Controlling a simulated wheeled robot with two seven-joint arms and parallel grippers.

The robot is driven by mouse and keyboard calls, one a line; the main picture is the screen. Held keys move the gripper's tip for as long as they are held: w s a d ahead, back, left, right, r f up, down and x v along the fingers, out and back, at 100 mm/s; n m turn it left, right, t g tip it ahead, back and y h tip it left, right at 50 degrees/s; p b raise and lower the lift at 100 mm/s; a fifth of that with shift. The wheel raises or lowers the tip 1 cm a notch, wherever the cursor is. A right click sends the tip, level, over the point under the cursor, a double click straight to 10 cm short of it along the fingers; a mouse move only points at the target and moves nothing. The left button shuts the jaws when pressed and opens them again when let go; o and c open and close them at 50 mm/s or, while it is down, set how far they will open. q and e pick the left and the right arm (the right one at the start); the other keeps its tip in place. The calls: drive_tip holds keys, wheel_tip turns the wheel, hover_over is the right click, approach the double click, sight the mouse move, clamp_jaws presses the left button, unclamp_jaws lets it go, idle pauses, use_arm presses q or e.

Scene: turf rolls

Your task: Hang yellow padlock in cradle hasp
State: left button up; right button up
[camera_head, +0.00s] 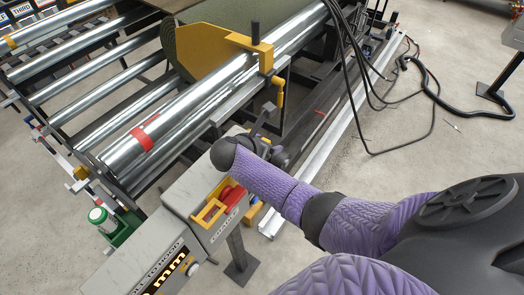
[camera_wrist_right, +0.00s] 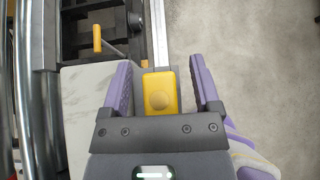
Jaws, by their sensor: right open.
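A yellow block with a round boss (camera_wrist_right: 160,92) lies between my right fingers in the right wrist view; it may be the padlock, but no shackle shows. My right gripper (camera_wrist_right: 160,76) is open around it, with a finger on each side and gaps between. In the head view my purple right arm reaches over the grey control box, and its fingertips are hard to make out. A yellow patch (camera_head: 254,211) shows beside the box, partly behind my arm. A yellow frame around a red knob (camera_head: 211,211) sits on the box face by the "CRADLE" label; I cannot make out the hasp itself.
The grey control box (camera_head: 203,185) stands close in front. Steel rollers (camera_head: 145,145) and a yellow plate (camera_head: 205,50) lie beyond it. A yellow handle (camera_head: 279,91) hangs by the roller end. Black cables (camera_head: 365,75) loop at right. Open floor lies further right.

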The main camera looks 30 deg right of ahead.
clamp_jaws()
idle(0.3)
